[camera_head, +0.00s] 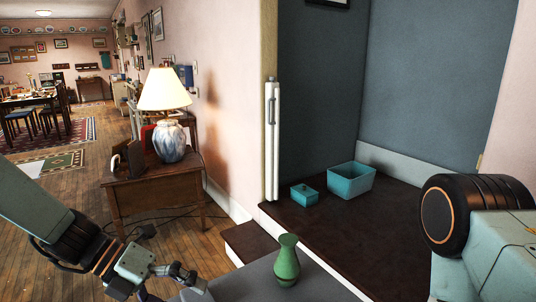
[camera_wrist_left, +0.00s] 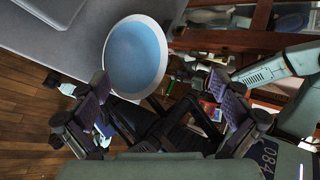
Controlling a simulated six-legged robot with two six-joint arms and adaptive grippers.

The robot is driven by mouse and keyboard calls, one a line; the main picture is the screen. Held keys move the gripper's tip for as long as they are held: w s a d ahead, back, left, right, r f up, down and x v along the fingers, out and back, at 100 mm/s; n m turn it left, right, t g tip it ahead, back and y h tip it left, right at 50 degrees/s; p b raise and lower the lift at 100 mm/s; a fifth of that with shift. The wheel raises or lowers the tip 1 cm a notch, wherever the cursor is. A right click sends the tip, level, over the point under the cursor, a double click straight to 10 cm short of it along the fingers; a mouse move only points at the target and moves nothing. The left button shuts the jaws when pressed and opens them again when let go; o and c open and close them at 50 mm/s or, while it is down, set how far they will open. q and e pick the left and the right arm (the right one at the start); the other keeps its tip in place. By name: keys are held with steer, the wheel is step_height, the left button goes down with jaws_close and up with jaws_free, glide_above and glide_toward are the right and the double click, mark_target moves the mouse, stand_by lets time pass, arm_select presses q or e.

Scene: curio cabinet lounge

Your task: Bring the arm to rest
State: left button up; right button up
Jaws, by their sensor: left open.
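My left arm comes in from the left of the head view, with its gripper (camera_head: 180,278) low in the picture, left of the grey surface (camera_head: 325,287) and the green vase (camera_head: 288,262). In the left wrist view this gripper (camera_wrist_left: 162,100) is open, its two fingers wide apart with nothing held between them. A white bowl with a blue inside (camera_wrist_left: 137,55) lies beyond the fingers on a grey surface (camera_wrist_left: 70,45). Part of my right arm (camera_head: 490,245) shows at the right edge of the head view; its gripper is out of view.
A wooden side table (camera_head: 150,195) with a lamp (camera_head: 168,110) stands behind my left arm. A small teal box (camera_head: 304,195) and a teal basin (camera_head: 351,181) are on a dark raised platform (camera_head: 370,235).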

arm_select(q)
steer(key=s+a+r+n+t+h+p, duration=0.2)
steer(key=s+r+n+t+h+p, duration=0.1)
steer(key=r+n+t+p, duration=0.4)
steer(key=shift+a+r+n+t+h+p, duration=0.25)
steer(key=shift+a+n+t+h+p, duration=0.35)
steer(key=shift+n+t, duration=0.7)
steer(key=shift+s+d, duration=0.15)
steer(key=shift+d, duration=0.05)
